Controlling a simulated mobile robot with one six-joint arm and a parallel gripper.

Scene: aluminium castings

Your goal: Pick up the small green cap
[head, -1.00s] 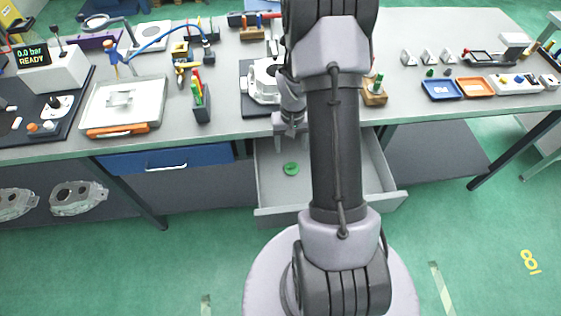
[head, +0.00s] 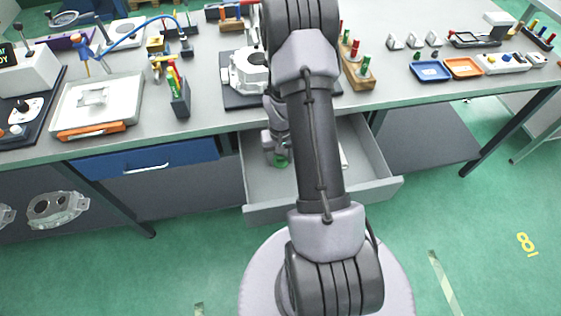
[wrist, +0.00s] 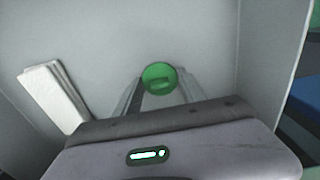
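The small green cap (head: 281,162) lies on the floor of the open grey drawer, toward its left side. In the wrist view the cap (wrist: 159,78) shows as a round green disc with a darker patch in its middle. My gripper (head: 275,152) is down in the drawer at the cap. In the wrist view its two fingers (wrist: 160,88) point at the cap, one on each side, and appear open. I cannot tell whether either finger touches it. The gripper body hides the near part of the drawer floor.
The drawer (head: 325,196) has walls close around my gripper. A pale flat block (wrist: 54,93) lies left of the cap in the wrist view. The bench top (head: 210,75) overhangs the back, with a casting (head: 249,70) and a wooden rack (head: 357,72) near my arm.

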